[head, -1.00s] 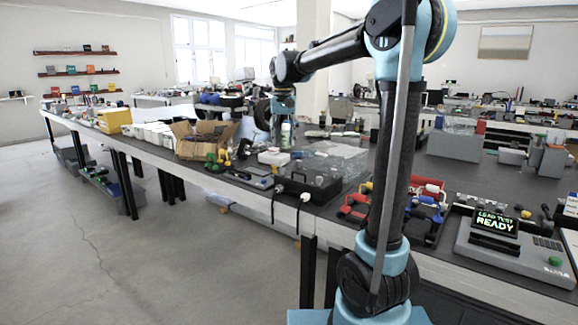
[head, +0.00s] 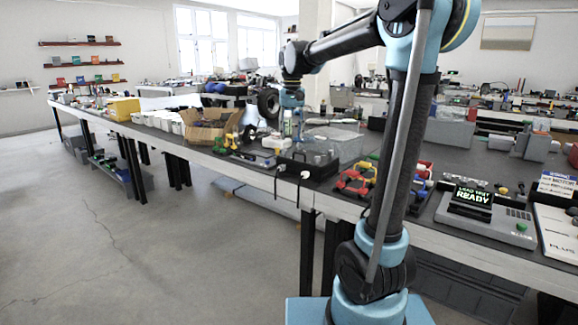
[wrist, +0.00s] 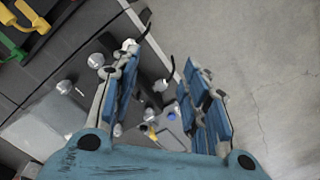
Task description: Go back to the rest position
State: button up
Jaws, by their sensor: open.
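My gripper (wrist: 163,85) shows in the wrist view with its two blue padded fingers spread apart and nothing held between them. It points down over the bench edge, with a dark tray of clear bottles and the floor behind the fingers. In the head view my arm reaches up from its blue base, bends at the top and extends left. The wrist end hangs above the bench near the black tray of bottles (head: 308,167). The gripper's fingers are too small to make out there.
The long bench carries an open cardboard box (head: 208,128), red clamps (head: 356,180), a grey tester (head: 485,215) reading "LOAD TEST READY" and a yellow bin (head: 123,108). Two cables hang over its front edge. The concrete floor (head: 120,240) at left is clear.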

jog(key=s+d+f+t, duration=0.1)
jog(key=s+d+f, duration=0.8)
jog(key=s+f, duration=0.3)
jog(key=s+d+f+t, duration=0.1)
jog(key=s+d+f, duration=0.8)
jog(key=s, duration=0.8)
notch_tip(320, 180, down, 3)
jog(key=shift+s+d+f+m, duration=0.15)
jog(key=shift+s+f+m, duration=0.05)
jog(key=shift+s+m, duration=0.1)
jog(key=shift+w, duration=0.1)
jog(key=shift+w+f, duration=0.2)
jog(key=shift+w, duration=0.15)
